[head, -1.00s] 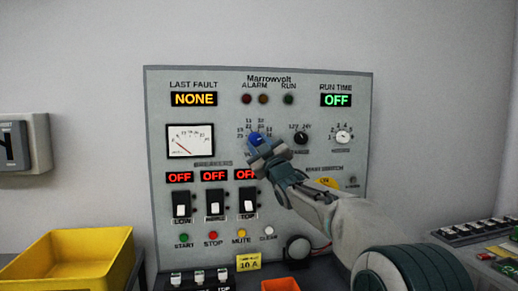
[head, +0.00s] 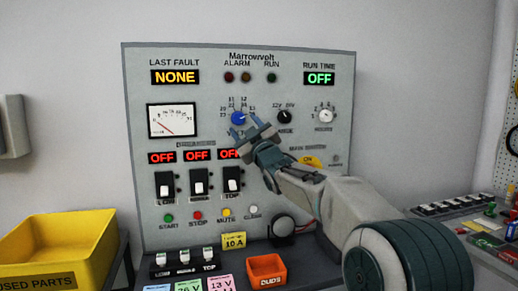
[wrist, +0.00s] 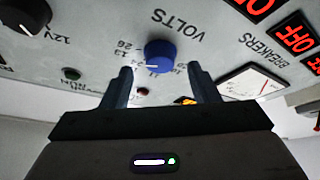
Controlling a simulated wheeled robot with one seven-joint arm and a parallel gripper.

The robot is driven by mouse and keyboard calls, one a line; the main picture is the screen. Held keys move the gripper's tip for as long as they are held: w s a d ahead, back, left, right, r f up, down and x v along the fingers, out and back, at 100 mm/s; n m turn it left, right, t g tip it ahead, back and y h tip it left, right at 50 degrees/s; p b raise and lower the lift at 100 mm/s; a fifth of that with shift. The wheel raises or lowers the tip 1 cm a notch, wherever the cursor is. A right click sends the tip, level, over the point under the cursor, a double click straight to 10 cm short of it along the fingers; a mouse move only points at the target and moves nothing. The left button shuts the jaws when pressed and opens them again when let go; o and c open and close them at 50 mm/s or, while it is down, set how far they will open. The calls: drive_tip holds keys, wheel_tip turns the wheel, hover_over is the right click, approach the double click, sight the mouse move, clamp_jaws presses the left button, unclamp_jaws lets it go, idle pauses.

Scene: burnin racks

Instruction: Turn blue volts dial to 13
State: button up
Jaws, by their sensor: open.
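The blue volts dial (head: 238,118) is a round knob on the grey panel, with numbers around it; it also shows upside down in the wrist view (wrist: 160,54). A white mark on the knob lies on the side facing the 11 and 12; its exact number is hard to read. The 13 (head: 252,107) is at the dial's upper right. My gripper (head: 250,130) is just in front of the dial, slightly below and right in the head view. In the wrist view its fingers (wrist: 160,72) are open, with the dial between and beyond them. The fingers look apart from the knob.
A black range dial (head: 284,116) and a white dial (head: 326,115) sit to the right. An analog meter (head: 172,120) is left, with breaker switches (head: 198,184) below. A yellow bin (head: 62,248) and an orange tray (head: 267,270) stand in front.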

drive_tip(key=b+v, duration=0.2)
drive_tip(key=v, duration=0.9)
drive_tip(key=shift+d+f, duration=0.1)
drive_tip(key=shift+d, duration=0.05)
drive_tip(key=s+d+f+m+g+h+p, duration=0.8)
drive_tip(key=s+d+f+m+h+p, duration=0.15)
drive_tip(key=s+d+f+h, duration=0.2)
drive_tip(key=s+d+f+m+g+p, duration=0.1)
drive_tip(key=s+f+m+g+p, duration=0.1)
drive_tip(key=s, duration=0.9)
drive_tip(key=s+d+f+m+g+p, duration=0.2)
drive_tip(key=s+f+g, duration=0.4)
drive_tip(key=s, duration=0.5)
drive_tip(key=shift+s+f+g+p, duration=0.15)
drive_tip(key=shift+s+g+p, duration=0.35)
drive_tip(key=shift+p, duration=0.4)
drive_tip(key=shift+w+y, duration=0.15)
drive_tip(key=shift+y, duration=0.1)
